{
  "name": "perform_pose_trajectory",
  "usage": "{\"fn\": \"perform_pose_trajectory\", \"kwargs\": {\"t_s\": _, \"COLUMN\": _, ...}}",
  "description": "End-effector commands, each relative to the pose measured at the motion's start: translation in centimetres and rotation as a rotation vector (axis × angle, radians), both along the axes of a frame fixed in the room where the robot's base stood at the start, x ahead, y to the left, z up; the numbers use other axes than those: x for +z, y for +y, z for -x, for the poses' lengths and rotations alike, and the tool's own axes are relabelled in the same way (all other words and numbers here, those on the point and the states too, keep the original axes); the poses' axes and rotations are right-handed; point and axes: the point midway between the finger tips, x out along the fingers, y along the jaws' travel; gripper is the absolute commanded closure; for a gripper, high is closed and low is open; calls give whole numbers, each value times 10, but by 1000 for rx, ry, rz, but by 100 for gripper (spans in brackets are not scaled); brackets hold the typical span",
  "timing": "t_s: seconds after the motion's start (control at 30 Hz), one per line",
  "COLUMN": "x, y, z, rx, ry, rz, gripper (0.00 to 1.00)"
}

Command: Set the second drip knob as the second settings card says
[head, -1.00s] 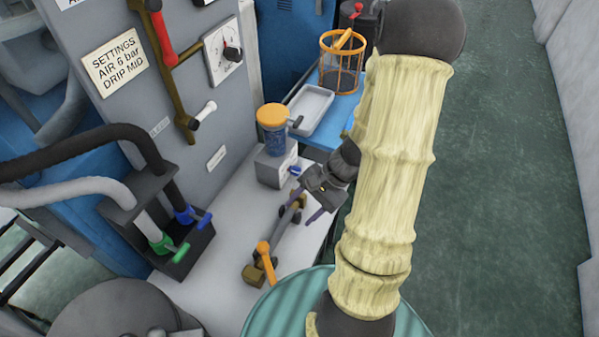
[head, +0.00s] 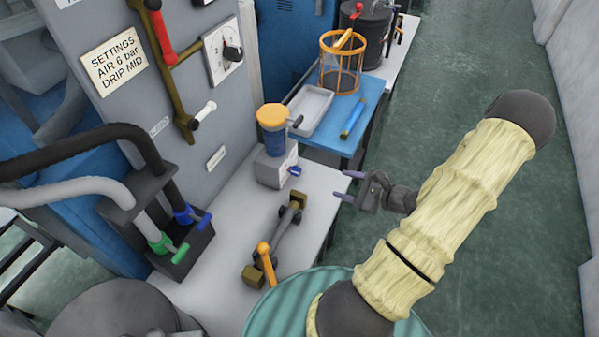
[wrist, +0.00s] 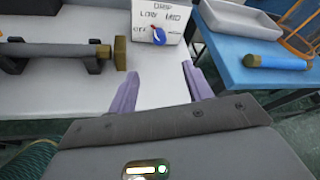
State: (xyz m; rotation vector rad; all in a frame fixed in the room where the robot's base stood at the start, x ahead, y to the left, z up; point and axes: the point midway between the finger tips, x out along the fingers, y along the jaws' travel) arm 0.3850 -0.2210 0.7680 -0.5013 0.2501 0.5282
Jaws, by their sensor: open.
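A settings card (head: 113,62) on the grey panel reads "SETTINGS AIR 6 bar DRIP MID". A blue drip knob (head: 295,170) sits on the front of a small grey box (head: 270,165) under an orange-lidded jar (head: 272,128). In the wrist view the blue knob (wrist: 158,36) is on a white plate (wrist: 145,14) marked DRIP, OFF, LOW and MID. I cannot tell clearly which mark it points to. My gripper (head: 346,186) is open and empty, right of the knob and apart from it. Its purple fingers (wrist: 160,75) show below the plate in the wrist view.
A brass-ended bar with an orange lever (head: 265,255) lies on the white bench. A hose holder (head: 160,230) stands at left. A blue table (head: 340,142) behind holds a white tray (head: 311,110), an orange basket and a blue cylinder (head: 352,118). The floor at right is clear.

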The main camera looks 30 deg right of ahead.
Motion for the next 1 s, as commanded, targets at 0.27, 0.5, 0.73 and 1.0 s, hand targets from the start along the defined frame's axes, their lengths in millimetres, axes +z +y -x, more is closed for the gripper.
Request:
{"fn": "perform_pose_trajectory", "kwargs": {"t_s": 0.27, "x": -10, "y": 13, "z": -23, "rx": 7, "ry": 0, "rz": -3, "gripper": 50}}
{"fn": "perform_pose_trajectory", "kwargs": {"t_s": 0.5, "x": -25, "y": 31, "z": -58, "rx": 7, "ry": 0, "rz": -2, "gripper": 50}}
{"fn": "perform_pose_trajectory", "kwargs": {"t_s": 0.73, "x": -39, "y": 48, "z": -92, "rx": 5, "ry": 1, "rz": -1, "gripper": 50}}
{"fn": "perform_pose_trajectory", "kwargs": {"t_s": 1.0, "x": -55, "y": 67, "z": -130, "rx": 6, "ry": 0, "rz": 0, "gripper": 50}}
